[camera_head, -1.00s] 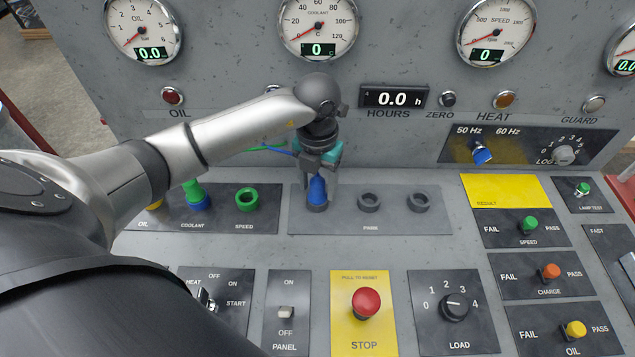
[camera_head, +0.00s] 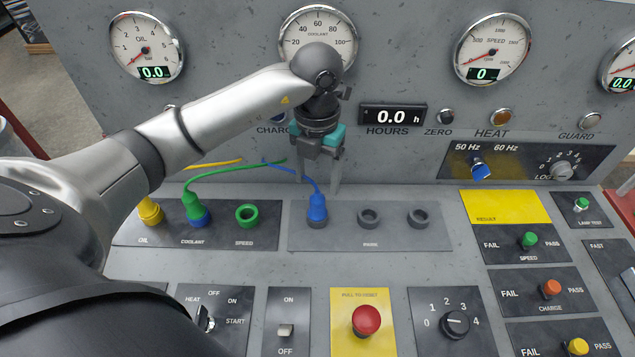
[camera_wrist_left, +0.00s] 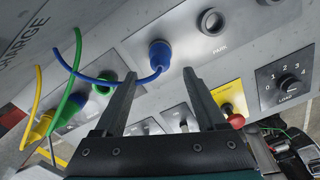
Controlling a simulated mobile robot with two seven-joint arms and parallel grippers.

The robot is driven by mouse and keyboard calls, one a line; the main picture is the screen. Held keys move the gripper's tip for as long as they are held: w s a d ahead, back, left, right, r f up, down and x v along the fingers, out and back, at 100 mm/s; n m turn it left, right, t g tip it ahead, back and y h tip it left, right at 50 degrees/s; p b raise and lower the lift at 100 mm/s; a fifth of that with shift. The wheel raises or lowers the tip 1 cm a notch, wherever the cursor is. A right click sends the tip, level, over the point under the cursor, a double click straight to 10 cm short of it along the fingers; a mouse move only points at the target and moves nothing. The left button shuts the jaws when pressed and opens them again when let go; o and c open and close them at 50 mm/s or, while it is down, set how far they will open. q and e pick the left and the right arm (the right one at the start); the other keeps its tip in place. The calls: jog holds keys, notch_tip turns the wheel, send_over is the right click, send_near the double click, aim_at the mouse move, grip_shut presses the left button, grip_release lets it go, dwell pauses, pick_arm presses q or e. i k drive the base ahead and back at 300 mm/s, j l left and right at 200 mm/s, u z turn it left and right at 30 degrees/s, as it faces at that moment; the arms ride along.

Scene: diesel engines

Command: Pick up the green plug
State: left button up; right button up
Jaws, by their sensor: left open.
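The green plug (camera_head: 193,206) with its green cable stands in the blue-ringed coolant socket (camera_head: 200,220) on the left socket panel. It also shows in the left wrist view (camera_wrist_left: 68,108), left of the fingers. The blue plug (camera_head: 317,207) sits in the leftmost park socket and shows in the left wrist view (camera_wrist_left: 158,52). My left gripper (camera_head: 322,190) is open and empty, above and just behind the blue plug, to the right of the green plug. In the left wrist view its fingers (camera_wrist_left: 158,75) are spread apart. My right gripper is not in view.
A yellow plug (camera_head: 150,211) stands in the oil socket, left of the green plug. The green speed socket (camera_head: 246,215) and two park sockets (camera_head: 368,217) are empty. The red stop button (camera_head: 366,320) stands in front. The gauge wall rises behind.

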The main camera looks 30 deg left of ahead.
aim_at(196, 210)
jog(key=k+l, duration=1.2)
jog(key=k, duration=0.1)
